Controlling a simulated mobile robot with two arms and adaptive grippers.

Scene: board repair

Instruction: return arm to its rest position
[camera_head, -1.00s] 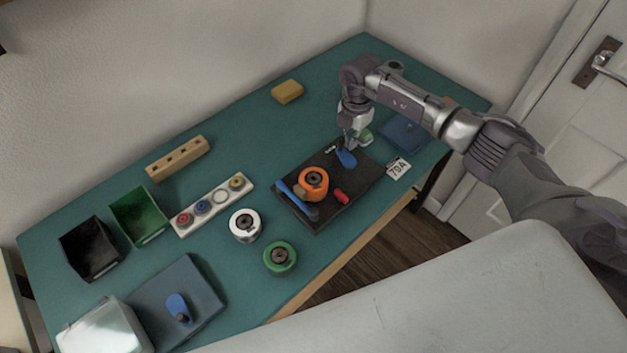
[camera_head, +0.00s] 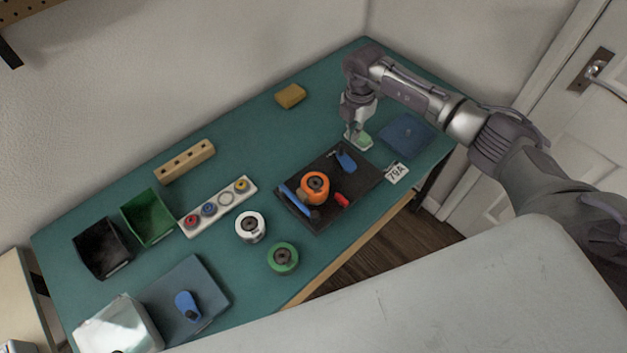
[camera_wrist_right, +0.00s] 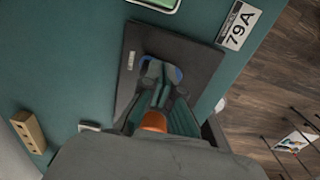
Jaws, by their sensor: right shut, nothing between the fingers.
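My right arm (camera_head: 400,95) reaches in from the right over the far right part of the green table (camera_head: 250,115). My right gripper (camera_head: 350,133) points down, shut and empty, beside a light green item (camera_head: 361,141) behind the black board (camera_head: 325,217). In the right wrist view the gripper (camera_wrist_right: 162,80) shows above the dark board (camera_wrist_right: 190,52), with a blue part mostly hidden behind its fingers. My left gripper is not in view.
The board carries an orange spool (camera_head: 315,186), a blue-handled tool (camera_head: 291,198) and a red piece (camera_head: 341,200). White (camera_head: 250,228) and green (camera_head: 283,258) spools stand in front. Green (camera_head: 148,217) and black (camera_head: 102,247) bins stand left. A 79A label (camera_head: 397,173) lies right.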

